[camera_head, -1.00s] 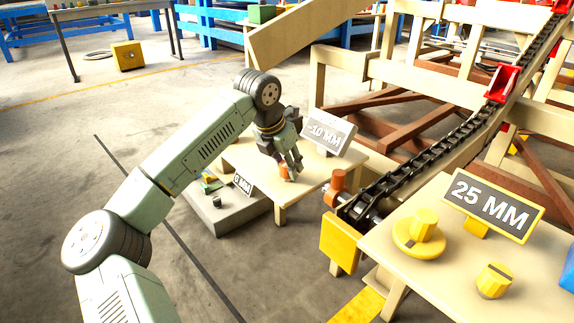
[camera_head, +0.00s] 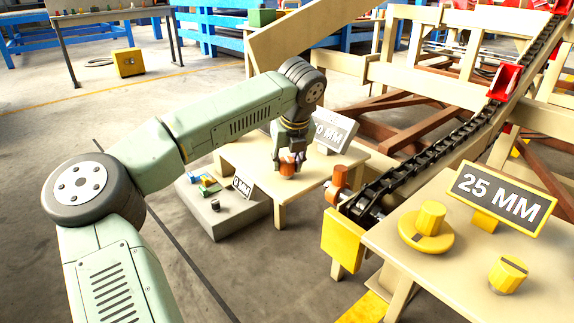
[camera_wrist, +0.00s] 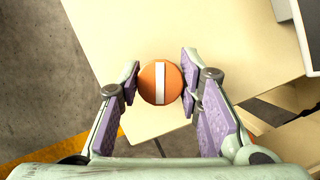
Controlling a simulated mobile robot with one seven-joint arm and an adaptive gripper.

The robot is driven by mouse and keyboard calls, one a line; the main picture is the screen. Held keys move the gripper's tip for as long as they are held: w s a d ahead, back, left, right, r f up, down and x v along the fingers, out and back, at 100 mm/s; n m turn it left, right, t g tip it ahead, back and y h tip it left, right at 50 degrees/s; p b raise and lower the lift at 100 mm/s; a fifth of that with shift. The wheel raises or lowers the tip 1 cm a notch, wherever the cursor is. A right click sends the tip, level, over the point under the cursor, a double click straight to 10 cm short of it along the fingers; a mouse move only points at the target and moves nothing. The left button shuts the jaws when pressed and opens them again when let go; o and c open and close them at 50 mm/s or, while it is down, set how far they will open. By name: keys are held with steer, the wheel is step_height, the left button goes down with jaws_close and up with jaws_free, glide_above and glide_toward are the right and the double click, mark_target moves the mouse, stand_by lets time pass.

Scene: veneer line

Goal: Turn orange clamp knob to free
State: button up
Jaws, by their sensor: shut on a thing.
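The orange clamp knob (camera_head: 287,170) is a short round cylinder standing on a small cream table (camera_head: 250,165). In the wrist view the knob (camera_wrist: 147,84) is seen from above, with a white stripe across its top running up and down the picture. My gripper (camera_head: 288,160) points down over the knob. In the wrist view its purple-padded fingers (camera_wrist: 160,82) stand on the knob's left and right sides, shut on it. The fingers partly hide the knob in the head view.
A "0 MM" sign (camera_head: 242,188) stands at the table's left, and a partly covered sign (camera_head: 334,132) stands behind my gripper. An orange-brown roller part (camera_head: 338,181) and a chain (camera_head: 420,150) are to the right. Yellow knobs (camera_head: 508,274) and a "25 MM" sign (camera_head: 500,192) are nearer.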

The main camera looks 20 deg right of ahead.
steer(key=shift+n+y+b, duration=0.4)
steer(key=shift+n+y, duration=0.4)
steer(key=shift+n, duration=1.4)
steer(key=o, duration=1.1)
steer(key=shift+o, duration=0.2)
steer(key=v, duration=1.2)
steer(key=shift+w, duration=0.2)
steer(key=shift+d, duration=0.1)
